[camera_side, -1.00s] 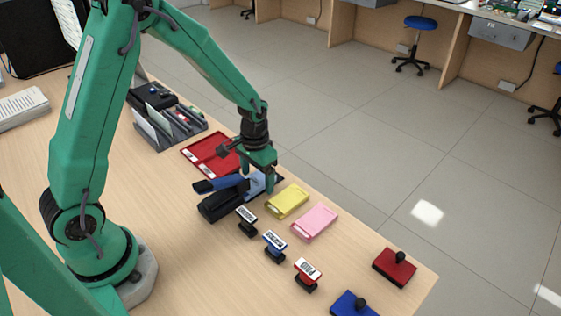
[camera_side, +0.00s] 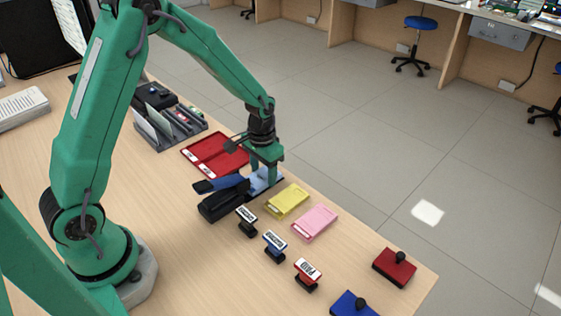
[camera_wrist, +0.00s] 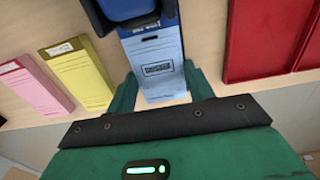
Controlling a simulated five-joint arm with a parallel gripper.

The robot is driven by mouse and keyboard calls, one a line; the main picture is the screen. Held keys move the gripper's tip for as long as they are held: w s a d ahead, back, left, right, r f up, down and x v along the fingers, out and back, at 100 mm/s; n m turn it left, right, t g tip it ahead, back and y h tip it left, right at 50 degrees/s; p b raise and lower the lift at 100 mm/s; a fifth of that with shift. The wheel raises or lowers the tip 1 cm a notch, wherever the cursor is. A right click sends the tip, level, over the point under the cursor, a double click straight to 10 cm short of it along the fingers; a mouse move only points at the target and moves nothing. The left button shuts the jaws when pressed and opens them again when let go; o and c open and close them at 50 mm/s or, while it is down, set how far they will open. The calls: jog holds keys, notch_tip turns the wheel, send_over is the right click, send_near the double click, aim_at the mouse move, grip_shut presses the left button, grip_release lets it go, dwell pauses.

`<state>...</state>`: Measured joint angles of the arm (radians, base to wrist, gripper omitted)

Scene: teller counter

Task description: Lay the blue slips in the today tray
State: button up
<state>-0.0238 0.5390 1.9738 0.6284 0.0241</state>
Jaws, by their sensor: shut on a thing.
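The blue slips (camera_wrist: 160,72) form a light-blue pad with printed labels; in the side view they show as a pale patch (camera_side: 256,184) beside my gripper. My gripper (camera_wrist: 161,90) is shut on the blue slips, with one green finger at each side. It is low at the counter in the side view (camera_side: 267,180). A black stapler with a blue top (camera_side: 222,196) lies against the slips and hides their far end in the wrist view (camera_wrist: 128,12). A red tray (camera_side: 218,153) with two sections lies just behind; its small white labels cannot be read.
A yellow pad (camera_side: 288,201) and a pink pad (camera_side: 315,222) lie to the right, near the counter edge. Several stamps (camera_side: 274,244) and red (camera_side: 394,266) and blue (camera_side: 352,304) ink pads are in front. A grey organizer (camera_side: 172,128) stands behind.

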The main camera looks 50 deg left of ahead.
jog(key=shift+w, duration=0.75)
jog(key=o, duration=1.1)
jog(key=shift+r, duration=0.15)
notch_tip(320, 180, up, 6)
jog(key=shift+r, duration=0.75)
jog(key=shift+s+r, duration=0.1)
jog(key=shift+r, duration=0.05)
